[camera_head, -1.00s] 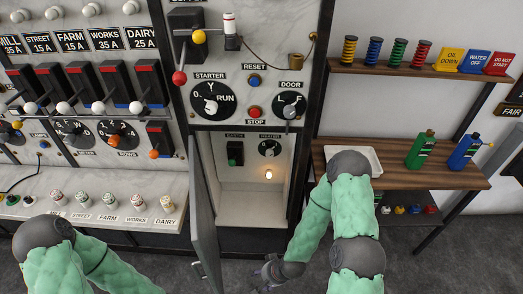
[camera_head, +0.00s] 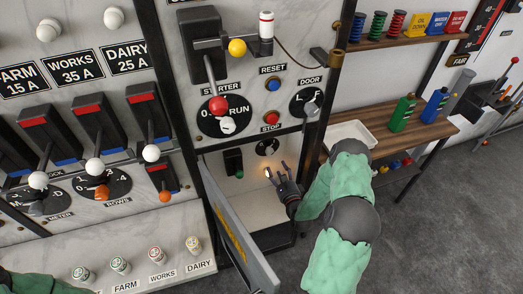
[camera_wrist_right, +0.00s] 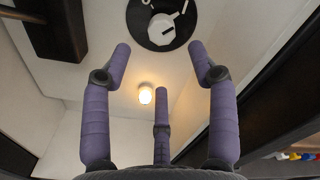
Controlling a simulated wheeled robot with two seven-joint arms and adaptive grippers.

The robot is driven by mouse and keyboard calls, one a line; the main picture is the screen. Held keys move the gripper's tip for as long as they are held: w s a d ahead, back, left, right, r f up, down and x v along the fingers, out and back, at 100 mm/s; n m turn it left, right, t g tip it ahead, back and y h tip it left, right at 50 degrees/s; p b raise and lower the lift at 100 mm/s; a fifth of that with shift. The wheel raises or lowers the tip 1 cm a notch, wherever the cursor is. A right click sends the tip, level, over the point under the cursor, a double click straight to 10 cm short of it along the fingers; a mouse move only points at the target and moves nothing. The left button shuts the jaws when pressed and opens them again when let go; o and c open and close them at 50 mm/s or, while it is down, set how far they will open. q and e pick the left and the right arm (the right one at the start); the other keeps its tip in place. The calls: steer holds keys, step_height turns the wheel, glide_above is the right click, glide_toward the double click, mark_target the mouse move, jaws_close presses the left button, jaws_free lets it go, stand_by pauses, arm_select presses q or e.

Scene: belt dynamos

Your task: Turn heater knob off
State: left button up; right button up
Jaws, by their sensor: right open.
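The heater knob (camera_head: 267,147) is a black round dial with a light pointer on the back wall of the open cabinet. In the right wrist view the knob (camera_wrist_right: 161,22) shows at the top, beyond the fingertips, its pointer slanting. My right gripper (camera_head: 277,172) is at the cabinet opening, below and slightly right of the knob. In the right wrist view its purple fingers (camera_wrist_right: 160,58) are spread open and empty, apart from the knob. A lit lamp (camera_wrist_right: 145,94) glows below the knob. My left gripper is not in view.
The cabinet door (camera_head: 236,232) stands open at the left of the opening. A dark switch with a green button (camera_head: 234,163) sits left of the knob inside. The DOOR dial (camera_head: 307,103) is above right. A wooden shelf (camera_head: 400,140) holds bottles and a white tray (camera_head: 349,134).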

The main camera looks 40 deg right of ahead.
mark_target(271, 155)
steer(key=b+x, duration=0.1)
steer(key=x, duration=0.9)
steer(key=shift+w+d, duration=0.1)
steer(key=shift+w, duration=0.2)
steer(key=c, duration=1.1)
